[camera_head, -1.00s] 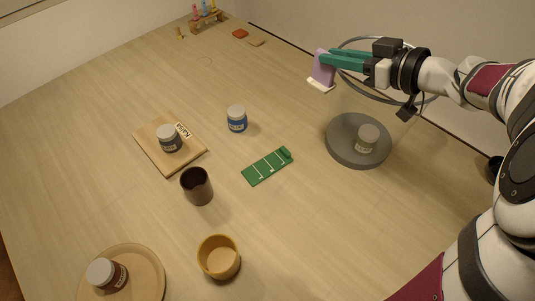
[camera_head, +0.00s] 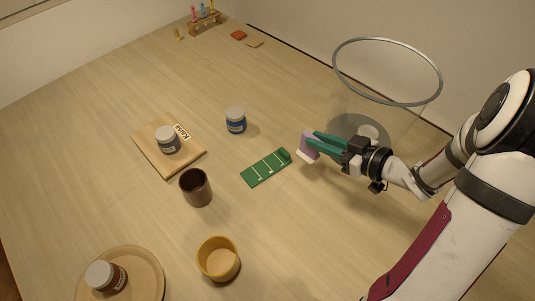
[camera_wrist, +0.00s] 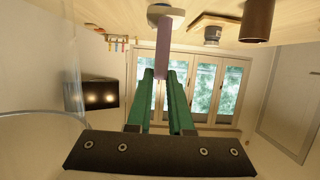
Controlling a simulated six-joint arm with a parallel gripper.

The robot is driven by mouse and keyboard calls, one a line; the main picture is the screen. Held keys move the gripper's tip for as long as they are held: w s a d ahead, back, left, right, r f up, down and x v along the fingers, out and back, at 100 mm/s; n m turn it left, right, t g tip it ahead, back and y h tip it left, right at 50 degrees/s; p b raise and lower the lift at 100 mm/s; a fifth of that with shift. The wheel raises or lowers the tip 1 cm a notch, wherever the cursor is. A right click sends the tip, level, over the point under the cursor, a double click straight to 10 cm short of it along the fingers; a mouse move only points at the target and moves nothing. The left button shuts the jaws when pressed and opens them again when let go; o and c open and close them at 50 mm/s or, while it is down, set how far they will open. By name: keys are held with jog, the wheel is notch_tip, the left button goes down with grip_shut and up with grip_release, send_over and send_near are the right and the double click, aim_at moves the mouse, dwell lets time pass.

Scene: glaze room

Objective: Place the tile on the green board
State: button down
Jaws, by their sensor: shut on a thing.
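The tile (camera_head: 309,146), lavender with a white lower edge, is held upright between my gripper's green fingers. My gripper (camera_head: 318,146) is shut on it, above the table and just right of the green board. In the wrist view the tile (camera_wrist: 163,52) sticks out beyond the fingertips (camera_wrist: 161,80). The green board (camera_head: 265,168) lies flat on the table, with pale marking lines and a small raised green piece at its right end. The tile appears apart from the board; its exact height is hard to tell.
A tall clear vessel with a grey rim (camera_head: 337,62) stands behind my gripper, a jar inside. A blue-labelled jar (camera_head: 236,121), a dark cup (camera_head: 196,187), a yellow cup (camera_head: 218,259), a wooden board with a jar (camera_head: 150,153) and a round plate (camera_head: 151,269) surround the green board.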

jog(key=w+a+f, duration=0.1)
jog(key=a+f, duration=0.2)
jog(key=w+a+f, duration=0.1)
jog(key=a+f, duration=0.3)
jog(key=w+a+f, duration=0.2)
jog(key=a+f, duration=0.1)
jog(key=shift+a+f, duration=0.2)
jog(key=shift+f, duration=0.15)
jog(key=shift+f, duration=0.15)
jog(key=c, duration=0.8)
grip_release()
